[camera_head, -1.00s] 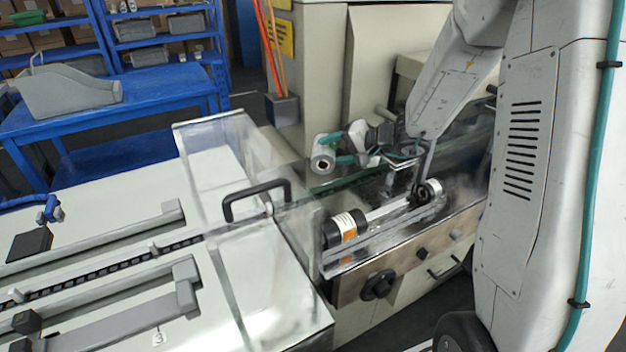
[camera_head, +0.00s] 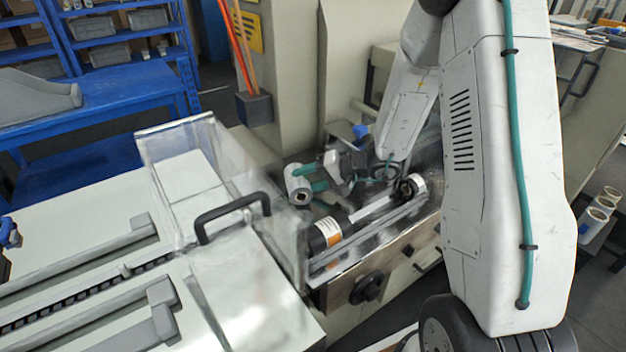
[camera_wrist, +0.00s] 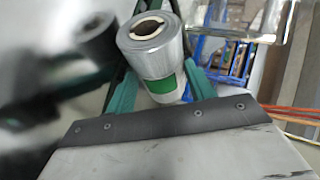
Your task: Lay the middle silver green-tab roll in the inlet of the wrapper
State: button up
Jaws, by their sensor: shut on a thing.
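The wrapper's inlet area (camera_head: 372,228) lies in front of and right of the clear guard. I cannot tell whether the roll touches the bed.
A clear guard (camera_head: 180,165) with a black handle (camera_head: 232,212) stands left of the roll. Several pale rolls (camera_head: 600,208) stand at far right. Blue shelving is behind left.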

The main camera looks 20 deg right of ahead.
jog(key=shift+f, duration=0.2)
jog(key=shift+f, duration=0.15)
jog(key=o, duration=1)
jog(key=shift+f, duration=0.1)
jog(key=shift+r, duration=0.3)
jog(key=v, duration=1.2)
